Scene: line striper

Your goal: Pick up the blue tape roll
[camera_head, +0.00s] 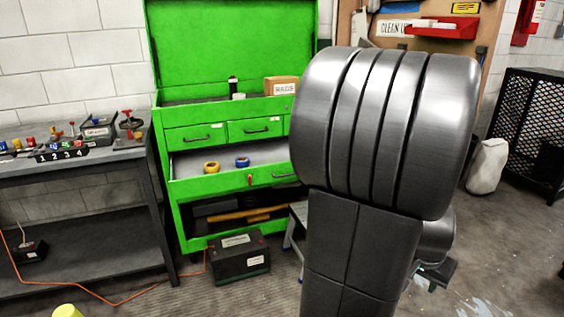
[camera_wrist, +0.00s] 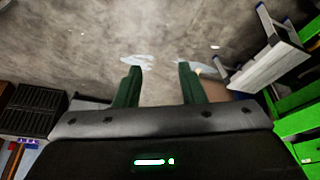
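The blue tape roll (camera_head: 242,163) lies in the open drawer (camera_head: 215,184) of the green tool cabinet, in the head view. A yellow tape roll (camera_head: 211,167) lies just left of it in the same drawer. My gripper (camera_wrist: 158,73) shows in the wrist view with its two green fingers apart and nothing between them. It is over the floor, away from the cabinet. In the head view my grey arm hides most of the gripper and the cabinet's right part. The blue tape roll does not show in the wrist view.
A workbench (camera_head: 60,176) with small parts stands left of the cabinet. A black battery-like box (camera_head: 240,262) and an orange cord are on the floor in front. A step stool (camera_wrist: 265,62) stands beside the cabinet. A black mesh cabinet (camera_head: 535,125) is at the right.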

